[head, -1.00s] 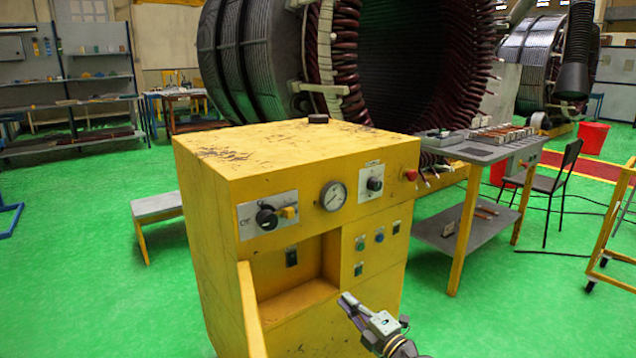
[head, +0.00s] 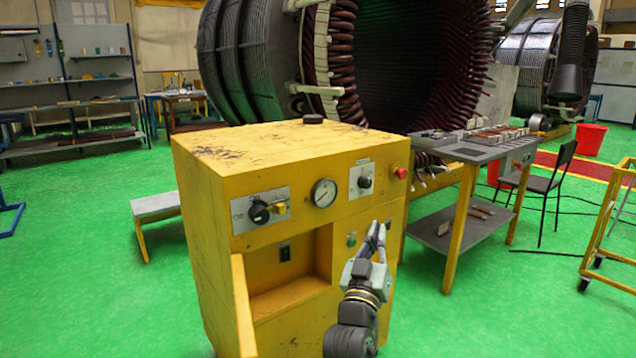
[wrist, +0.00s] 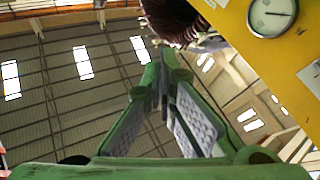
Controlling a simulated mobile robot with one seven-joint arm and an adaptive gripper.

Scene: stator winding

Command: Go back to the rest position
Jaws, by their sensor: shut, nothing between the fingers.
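My gripper (head: 376,234) is in front of the right part of the yellow control cabinet (head: 225,250) in the head view. It points upward, is shut and holds nothing. It hides some of the small buttons on the cabinet's front. In the wrist view the two green fingers (wrist: 165,80) meet at their tips. The cabinet's front carries a black rotary switch (head: 262,212), a gauge (head: 323,193), a knob on a plate (head: 365,182) and a red button (head: 400,173). The gauge also shows at the top right of the wrist view (wrist: 272,14).
A grey table (head: 470,152) with parts on it stands right of the cabinet, with a black chair (head: 540,185) beyond. A large stator (head: 240,60) stands behind. A yellow cart (head: 608,230) is at the right edge. Green floor is clear at the lower right.

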